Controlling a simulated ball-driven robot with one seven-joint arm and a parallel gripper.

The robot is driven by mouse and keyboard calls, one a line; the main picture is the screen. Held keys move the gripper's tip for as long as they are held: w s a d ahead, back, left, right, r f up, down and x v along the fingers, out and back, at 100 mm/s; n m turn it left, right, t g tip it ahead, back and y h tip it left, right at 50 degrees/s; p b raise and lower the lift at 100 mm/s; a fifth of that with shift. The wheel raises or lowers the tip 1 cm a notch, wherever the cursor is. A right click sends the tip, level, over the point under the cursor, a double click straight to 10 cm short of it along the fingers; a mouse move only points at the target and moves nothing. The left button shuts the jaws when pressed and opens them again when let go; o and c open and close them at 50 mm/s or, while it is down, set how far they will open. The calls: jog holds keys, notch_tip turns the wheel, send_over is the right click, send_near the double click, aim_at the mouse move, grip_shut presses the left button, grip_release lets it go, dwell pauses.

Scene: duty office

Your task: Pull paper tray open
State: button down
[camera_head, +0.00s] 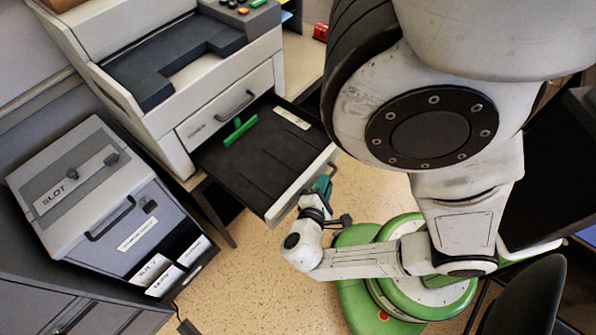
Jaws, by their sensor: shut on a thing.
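The paper tray (268,163) is a flat black drawer with a pale front panel. It stands well out from the grey-white printer (135,100), toward the lower right. A green bar (240,131) and a white label (291,117) lie in it, and it holds no visible paper. My gripper (326,182) is at the outer front of the tray, beside its handle (333,169), and is shut on it. The fingertips are small and partly hidden by my wrist.
A closed drawer front with a handle (235,106) is above the tray. A grey box marked SLOT (75,185) stands at the left, with labelled slots below. Speckled floor (250,290) is clear below the tray. A dark chair (528,300) is at the lower right.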

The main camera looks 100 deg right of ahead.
jog(key=shift+s+a, duration=1.35)
jog(key=shift+a, duration=0.25)
jog(key=c, duration=1.4)
grip_release()
jog(key=shift+c, duration=0.2)
jog(key=shift+w, duration=0.1)
jog(key=b+v, duration=0.1)
jog(key=v, duration=0.9)
jog(key=shift+w+a+b, duration=0.15)
jog(key=shift+a+b, duration=0.15)
jog(key=shift+a, duration=0.05)
jog(key=shift+r, duration=0.15)
